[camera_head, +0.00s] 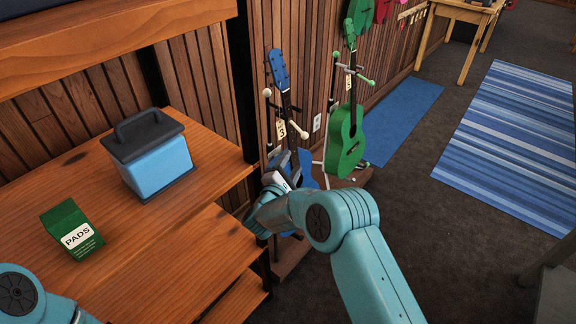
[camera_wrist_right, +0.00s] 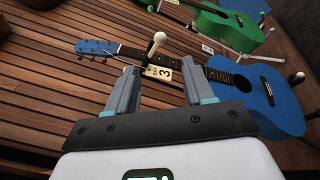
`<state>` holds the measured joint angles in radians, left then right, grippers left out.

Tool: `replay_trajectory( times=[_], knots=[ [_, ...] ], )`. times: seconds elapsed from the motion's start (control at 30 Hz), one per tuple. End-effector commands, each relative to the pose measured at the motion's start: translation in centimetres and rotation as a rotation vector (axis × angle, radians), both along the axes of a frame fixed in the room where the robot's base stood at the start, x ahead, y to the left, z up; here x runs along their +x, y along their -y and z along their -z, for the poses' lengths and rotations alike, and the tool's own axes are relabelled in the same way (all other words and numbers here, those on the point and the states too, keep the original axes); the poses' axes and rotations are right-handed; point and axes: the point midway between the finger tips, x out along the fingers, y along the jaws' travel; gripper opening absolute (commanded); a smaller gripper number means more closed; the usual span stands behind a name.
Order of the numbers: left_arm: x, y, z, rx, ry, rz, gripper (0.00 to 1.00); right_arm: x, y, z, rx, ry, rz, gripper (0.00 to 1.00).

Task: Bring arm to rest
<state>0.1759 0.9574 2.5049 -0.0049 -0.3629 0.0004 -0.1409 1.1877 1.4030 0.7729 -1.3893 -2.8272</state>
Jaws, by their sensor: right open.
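My right arm reaches in from the lower right in the head view, with its gripper (camera_head: 274,182) in front of the blue ukulele (camera_head: 281,72). In the right wrist view the right gripper (camera_wrist_right: 160,80) has its two fingers spread apart, with nothing held between them. The blue ukulele (camera_wrist_right: 262,98) hangs beyond the fingers there, with a tag (camera_wrist_right: 160,72) marked 3 between the fingertips in the picture. A part of my left arm (camera_head: 30,298) shows at the lower left of the head view; its gripper is out of frame.
A wooden shelf unit (camera_head: 140,235) holds a blue box with a dark handled lid (camera_head: 155,160) and a green PADS carton (camera_head: 72,230). A green ukulele (camera_head: 346,140) hangs on a stand beside the blue one. A striped rug (camera_head: 515,140) lies on open floor at right.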

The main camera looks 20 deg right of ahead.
Motion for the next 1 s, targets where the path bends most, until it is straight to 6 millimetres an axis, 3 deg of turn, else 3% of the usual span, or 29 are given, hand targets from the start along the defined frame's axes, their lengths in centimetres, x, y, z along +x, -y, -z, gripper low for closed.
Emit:
replay_trajectory(
  times=[0.63,0.77,0.87,0.9,1.0],
  knots=[
    [0.0,0.0,-0.1,0.000,0.000,0.000,0.43,0.2,0.5,0.0,-0.001,-0.001,0.001,0.52],
    [0.0,0.0,-0.8,0.000,0.000,0.000,0.43,0.1,2.5,-0.7,0.001,-0.001,0.032,0.52],
    [0.0,0.0,-2.1,0.000,0.000,0.000,0.43,-1.1,6.0,-1.1,-0.006,-0.041,0.072,0.52],
    [0.0,0.0,-2.6,0.000,0.000,0.000,0.43,-2.1,7.0,-0.3,-0.016,-0.090,0.055,0.52],
    [0.0,0.0,-3.4,0.000,0.000,0.000,0.43,-4.4,7.3,2.9,0.071,-0.180,-0.048,0.52]
  ],
)
